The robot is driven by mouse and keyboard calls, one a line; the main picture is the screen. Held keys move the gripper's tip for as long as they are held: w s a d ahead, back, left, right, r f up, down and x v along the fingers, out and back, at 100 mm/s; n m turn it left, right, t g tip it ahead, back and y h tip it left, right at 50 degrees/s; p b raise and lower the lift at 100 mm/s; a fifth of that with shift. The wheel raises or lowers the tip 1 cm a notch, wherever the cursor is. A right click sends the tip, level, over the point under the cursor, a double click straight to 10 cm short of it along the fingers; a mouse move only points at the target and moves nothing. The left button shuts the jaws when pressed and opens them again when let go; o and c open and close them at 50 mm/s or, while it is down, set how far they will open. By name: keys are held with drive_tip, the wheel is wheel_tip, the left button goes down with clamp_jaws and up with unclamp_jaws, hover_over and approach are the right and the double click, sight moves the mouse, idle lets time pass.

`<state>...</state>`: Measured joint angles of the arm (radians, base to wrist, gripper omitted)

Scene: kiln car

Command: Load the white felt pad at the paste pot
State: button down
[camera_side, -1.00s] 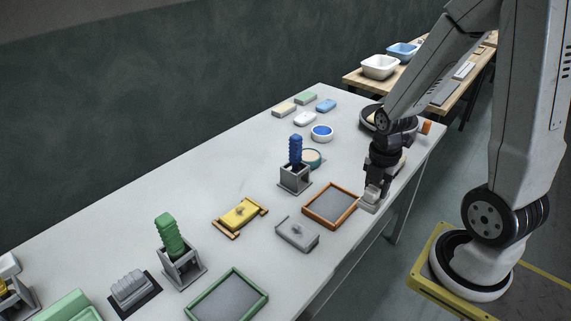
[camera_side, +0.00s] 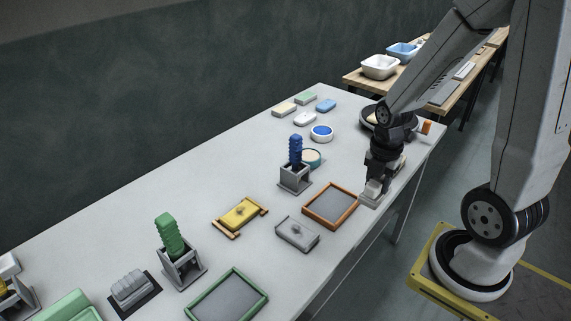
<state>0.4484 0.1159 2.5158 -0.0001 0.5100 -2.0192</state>
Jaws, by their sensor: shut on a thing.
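My gripper (camera_side: 373,190) points down at the table's right edge, beside the orange-framed tray. It is shut on a small pale grey block (camera_side: 369,200), partly hidden by the fingers; I cannot tell exactly what it is or whether it touches the table. A small white pad (camera_side: 304,119) lies in a group at the back of the table, well away from my gripper. A white round pot with blue inside (camera_side: 322,133) stands near it. A teal-rimmed pot with a beige top (camera_side: 312,158) stands behind the blue-handled tool. I cannot tell which one is the paste pot.
The orange-framed tray (camera_side: 331,188) lies just left of my gripper. A blue-handled tool in a grey stand (camera_side: 294,178), a grey plate (camera_side: 297,233) and a yellow plate (camera_side: 240,214) lie nearby. A dark round stand (camera_side: 372,112) is behind my arm.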

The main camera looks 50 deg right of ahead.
drive_tip(key=shift+r, duration=1.7)
drive_tip(key=shift+w+d+r, duration=0.1)
drive_tip(key=shift+w+r, duration=0.05)
drive_tip(key=shift+w, duration=0.05)
drive_tip(key=shift+w+d+r, duration=0.1)
drive_tip(key=shift+w+d, duration=0.2)
drive_tip(key=shift+w, duration=0.3)
drive_tip(key=w+d, duration=0.6)
drive_tip(key=w, duration=0.4)
drive_tip(key=w+d, duration=0.5)
drive_tip(key=w, duration=0.5)
drive_tip(key=w+d, duration=0.6)
drive_tip(key=w, duration=0.4)
wheel_tip(320, 180, down, 10)
drive_tip(key=shift+a+r, duration=0.15)
drive_tip(key=shift+a, duration=0.1)
drive_tip(key=shift+w, duration=0.1)
drive_tip(key=shift+f, duration=2.95)
drive_tip(key=shift+f, duration=0.5)
